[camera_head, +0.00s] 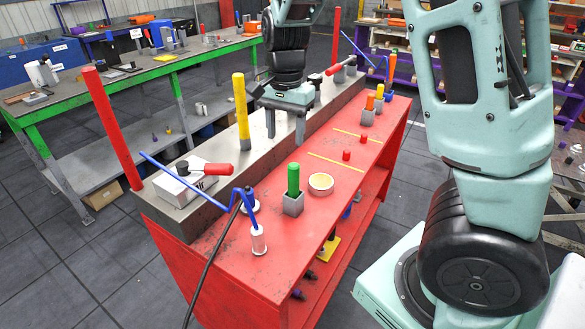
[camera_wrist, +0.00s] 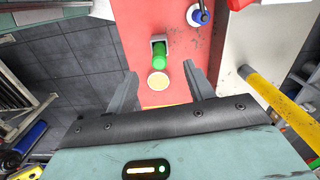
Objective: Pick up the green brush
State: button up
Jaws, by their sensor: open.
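The green brush (camera_head: 293,178) stands upright in a small grey square holder (camera_head: 293,205) on the red bench (camera_head: 265,265). In the wrist view the green brush (camera_wrist: 162,68) lies ahead between the fingers, with its holder (camera_wrist: 159,40) just beyond. My gripper (camera_head: 285,124) is open and empty, pointing down. In the head view it is higher and farther back than the brush, near the long grey beam (camera_head: 335,100). In the wrist view my gripper (camera_wrist: 163,82) has its two fingers wide apart, and neither touches the brush.
A round cream disc (camera_head: 321,184) lies close beside the holder. Small red pieces (camera_head: 346,155) sit behind it. Orange (camera_head: 370,102) and yellow (camera_head: 379,91) brushes stand farther back.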

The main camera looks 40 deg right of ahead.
aim_at(293, 165)
jog(key=shift+m, duration=0.6)
jog(key=f, duration=0.3)
jog(key=d+f+p, duration=0.1)
jog(key=f, duration=0.3)
jog(key=d+f, duration=0.1)
jog(key=f, duration=0.3)
jog(key=shift+w+d, duration=0.2)
jog(key=shift+w, duration=0.1)
jog(key=shift+d+f+p, duration=0.15)
jog(key=shift+f+p, duration=0.8)
jog(key=shift+f, duration=1.75)
jog(key=c, duration=1.1)
